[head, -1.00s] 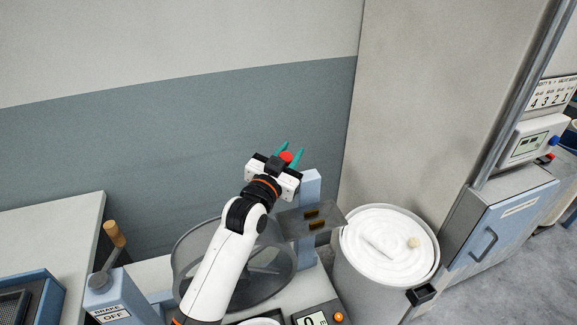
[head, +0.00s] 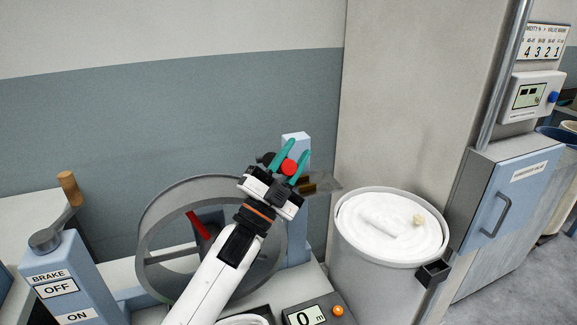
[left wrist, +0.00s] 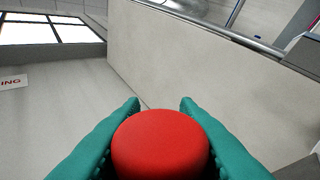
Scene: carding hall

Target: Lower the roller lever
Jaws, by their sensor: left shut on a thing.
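The roller lever's round red knob (head: 289,167) sits between the teal fingers of my left gripper (head: 298,151), in front of the light blue post (head: 296,140). The gripper is shut on the knob. In the left wrist view the red knob (left wrist: 160,145) fills the space between both fingers (left wrist: 160,103). The lever's arm is mostly hidden behind my gripper. My right gripper is not in view.
A grey drum wheel (head: 150,215) with a red bar inside stands left of my arm. A brake box (head: 62,275) with a wooden-knobbed handle is at lower left. A can of white sliver (head: 350,245) stands to the right. A counter display (head: 312,317) is at the bottom.

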